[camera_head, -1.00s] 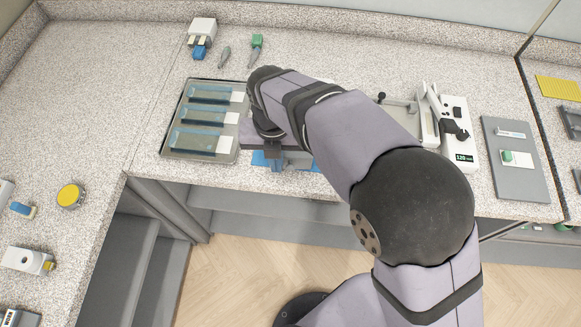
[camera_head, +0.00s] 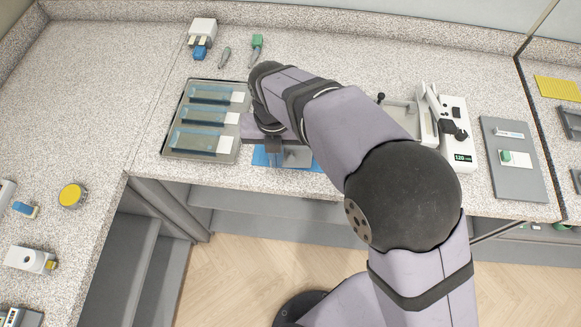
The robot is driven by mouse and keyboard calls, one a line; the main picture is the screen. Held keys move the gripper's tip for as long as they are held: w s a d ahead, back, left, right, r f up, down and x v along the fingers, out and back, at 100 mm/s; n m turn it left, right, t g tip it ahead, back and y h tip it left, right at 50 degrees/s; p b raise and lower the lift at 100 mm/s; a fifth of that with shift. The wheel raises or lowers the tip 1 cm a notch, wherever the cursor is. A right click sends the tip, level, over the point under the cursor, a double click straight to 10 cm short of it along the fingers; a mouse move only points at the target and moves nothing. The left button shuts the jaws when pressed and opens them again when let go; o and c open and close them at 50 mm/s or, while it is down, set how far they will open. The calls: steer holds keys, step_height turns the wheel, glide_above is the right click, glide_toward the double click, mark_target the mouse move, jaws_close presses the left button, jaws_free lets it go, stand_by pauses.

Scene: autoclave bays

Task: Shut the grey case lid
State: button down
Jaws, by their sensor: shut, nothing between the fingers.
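My gripper (camera_head: 274,160) points down over a blue mat (camera_head: 259,158) near the front edge of the bench, to the right of the slide tray. Its fingers are small here and look shut, with nothing seen between them. A grey piece (camera_head: 298,158) shows on the mat just right of the fingers, partly behind my arm. It may be part of the grey case, but I cannot make out its lid or how far open it is. I cannot tell whether the fingers touch it.
A metal tray (camera_head: 167,146) with several blue-topped slide boxes lies left of my gripper. A white device (camera_head: 457,113) with a display and a grey board (camera_head: 541,183) stand to the right. Small tools (camera_head: 225,57) lie behind. The bench's front edge is close.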

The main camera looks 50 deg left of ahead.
steer(key=shift+w+a+p, duration=0.45)
steer(key=shift+w+a, duration=0.1)
steer(key=shift+a, duration=0.1)
stand_by(0.6)
steer(key=shift+s+d, duration=0.25)
steer(key=shift+d, duration=0.1)
steer(key=shift+r, duration=0.2)
step_height(320, 180, up, 7)
steer(key=p, duration=0.5)
steer(key=shift+f+p, duration=0.15)
steer(key=shift+p, duration=0.25)
stand_by(0.3)
stand_by(1.1)
